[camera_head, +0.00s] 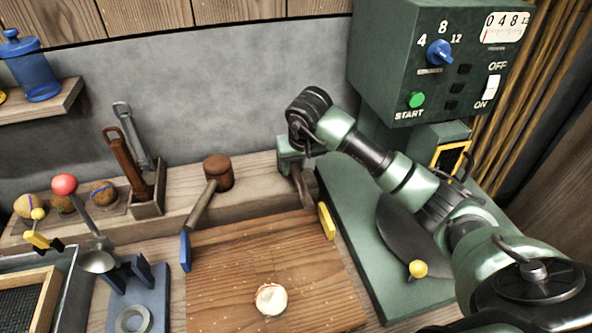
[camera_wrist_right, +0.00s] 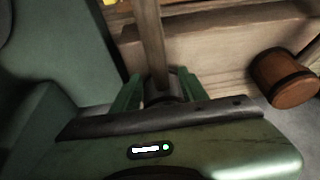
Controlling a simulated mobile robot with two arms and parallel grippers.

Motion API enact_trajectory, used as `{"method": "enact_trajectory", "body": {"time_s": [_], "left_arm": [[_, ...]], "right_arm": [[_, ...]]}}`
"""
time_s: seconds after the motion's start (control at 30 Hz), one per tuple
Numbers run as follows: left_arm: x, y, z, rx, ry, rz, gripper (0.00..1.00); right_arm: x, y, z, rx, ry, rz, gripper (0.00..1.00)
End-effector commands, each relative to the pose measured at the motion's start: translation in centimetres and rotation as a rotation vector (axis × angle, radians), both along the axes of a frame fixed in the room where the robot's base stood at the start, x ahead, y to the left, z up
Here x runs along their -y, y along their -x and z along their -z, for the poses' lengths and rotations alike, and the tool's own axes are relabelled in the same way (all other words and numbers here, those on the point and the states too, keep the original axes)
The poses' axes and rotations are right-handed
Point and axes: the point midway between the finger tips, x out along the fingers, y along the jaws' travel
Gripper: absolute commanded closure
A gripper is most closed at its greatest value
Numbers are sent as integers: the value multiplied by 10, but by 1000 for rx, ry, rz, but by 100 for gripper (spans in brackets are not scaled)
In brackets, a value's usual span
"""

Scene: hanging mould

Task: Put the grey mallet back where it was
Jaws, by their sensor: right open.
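My right gripper (camera_head: 298,178) reaches in from the right and is open at the back right of the wooden board. In the right wrist view its green fingers (camera_wrist_right: 160,90) stand on either side of a wooden handle (camera_wrist_right: 150,45). A dark part shows at the handle's near end, possibly the grey mallet's head, mostly hidden. In the head view this handle (camera_head: 303,188) slopes down towards a yellow bracket (camera_head: 327,221). A brown mallet (camera_head: 218,173) stands to the left, its handle slanting to a blue bracket (camera_head: 185,251). It also shows in the right wrist view (camera_wrist_right: 285,78).
A green machine (camera_head: 440,50) with a dial and buttons stands at the back right. A whitish round piece (camera_head: 271,299) lies on the wooden board (camera_head: 225,260). A wooden tool holder (camera_head: 147,207), several balls and a red-knobbed ladle (camera_head: 98,260) are at the left.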

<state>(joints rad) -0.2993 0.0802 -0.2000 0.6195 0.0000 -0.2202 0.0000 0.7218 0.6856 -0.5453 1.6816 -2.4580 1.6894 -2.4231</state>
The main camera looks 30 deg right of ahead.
Motion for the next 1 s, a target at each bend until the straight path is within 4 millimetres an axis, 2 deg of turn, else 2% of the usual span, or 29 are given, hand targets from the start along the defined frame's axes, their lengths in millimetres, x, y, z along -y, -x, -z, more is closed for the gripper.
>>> {"method": "enact_trajectory", "body": {"time_s": [0.03, 0.2, 0.4, 0.6, 1.0], "left_arm": [[0, 0, 1, 0, 0, 0, 64], [0, 1, 2, -1, 0, 1, 64], [0, 1, 3, -1, 0, 1, 64], [0, 1, 3, -1, 1, 1, 64], [0, 0, 3, 0, 0, 1, 64]], "right_arm": [[0, 3, -13, 6, 3, -1, 57], [-4, 16, -47, 6, 2, 0, 57], [-7, 27, -74, 3, 2, 0, 57], [-8, 31, -83, 1, 1, 1, 57], [-8, 31, -83, 0, 1, 1, 57]]}}
